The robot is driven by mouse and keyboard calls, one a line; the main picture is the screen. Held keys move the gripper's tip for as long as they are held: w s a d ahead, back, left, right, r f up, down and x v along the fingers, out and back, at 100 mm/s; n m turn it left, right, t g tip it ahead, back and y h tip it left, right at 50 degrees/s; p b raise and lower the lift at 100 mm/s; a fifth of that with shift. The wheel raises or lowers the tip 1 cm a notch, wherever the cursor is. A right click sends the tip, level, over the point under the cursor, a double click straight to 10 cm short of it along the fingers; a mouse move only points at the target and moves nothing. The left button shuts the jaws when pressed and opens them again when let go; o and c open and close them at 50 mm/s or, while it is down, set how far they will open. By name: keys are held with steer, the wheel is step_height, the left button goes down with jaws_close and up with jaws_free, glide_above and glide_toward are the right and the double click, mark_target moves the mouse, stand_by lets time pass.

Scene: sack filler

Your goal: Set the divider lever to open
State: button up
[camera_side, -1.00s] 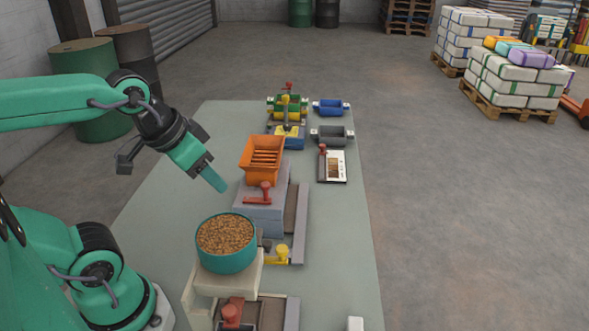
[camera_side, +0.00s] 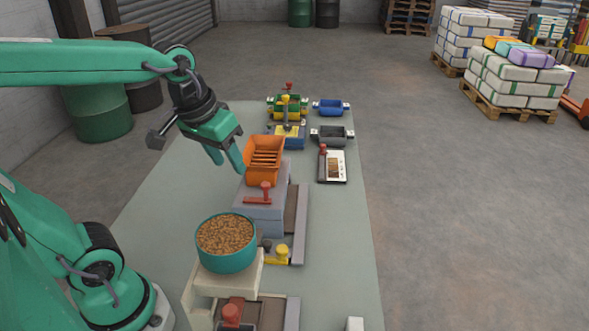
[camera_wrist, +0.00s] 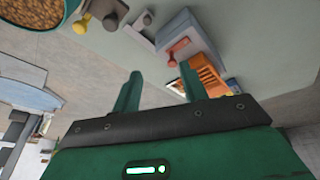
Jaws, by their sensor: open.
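Several levers and knobs stand on the table; I cannot tell by label which is the divider lever. A yellow-topped lever (camera_side: 286,108) rises from a blue and yellow unit farther back. A red-knobbed lever (camera_side: 323,152) stands beside a white card panel. My gripper (camera_side: 228,165) is open and empty, left of the orange hopper, above the table; its fingers also show in the wrist view (camera_wrist: 160,72).
A teal bowl of brown pellets (camera_side: 226,236) stands on a cream stand in front. A yellow knob (camera_side: 281,251) is low beside the grey block. The table's left side (camera_side: 170,190) is clear.

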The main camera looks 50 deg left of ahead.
mark_target(265, 184)
steer(key=w+a+f+n+g, duration=0.1)
steer(key=w+n, duration=0.1)
steer(key=w, duration=0.1)
steer(key=w+a+f+n+g, duration=0.1)
steer(key=w+n, duration=0.1)
steer(key=w, duration=0.2)
steer(key=w+a+f+n+g, duration=0.1)
steer(key=w+n, duration=0.1)
steer(key=w, duration=0.1)
steer(key=shift+w+a+f+g, duration=0.2)
steer(key=shift+w+g, duration=0.2)
steer(key=shift+f, duration=3.9)
steer(key=shift+c, duration=0.2)
jaws_close()
